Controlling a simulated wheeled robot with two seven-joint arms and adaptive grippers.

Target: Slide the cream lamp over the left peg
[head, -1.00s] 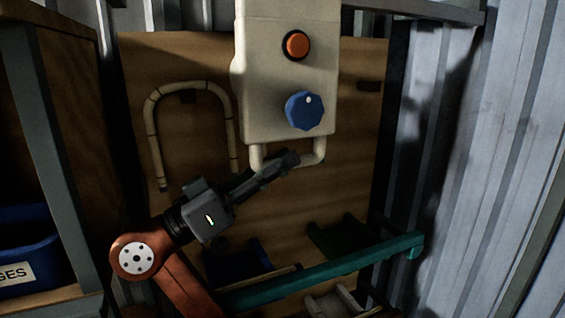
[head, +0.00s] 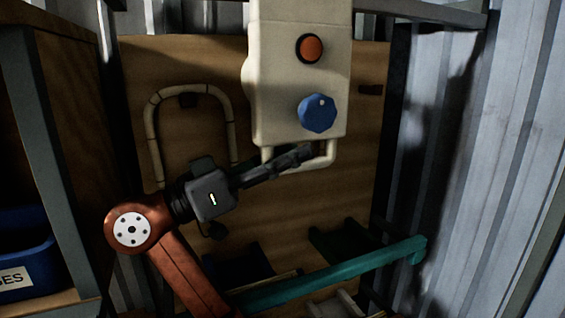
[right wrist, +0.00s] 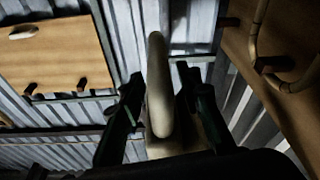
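The cream body (head: 275,100), which I take for the cream lamp, is a tall box with an orange button (head: 310,48) and a blue knob (head: 318,112). Its top is cut off by the picture edge. A cream loop handle (head: 328,150) hangs below it. A dark left peg (head: 188,99) is on the wooden board, under the top of a cream rattan hoop (head: 148,130). My left gripper is not visible.
A dark right peg (head: 371,89) is on the same board (head: 300,200). A teal bar (head: 330,273) crosses below. A blue bin (head: 25,255) sits on the left shelf. Corrugated metal wall (head: 480,150) bounds the right.

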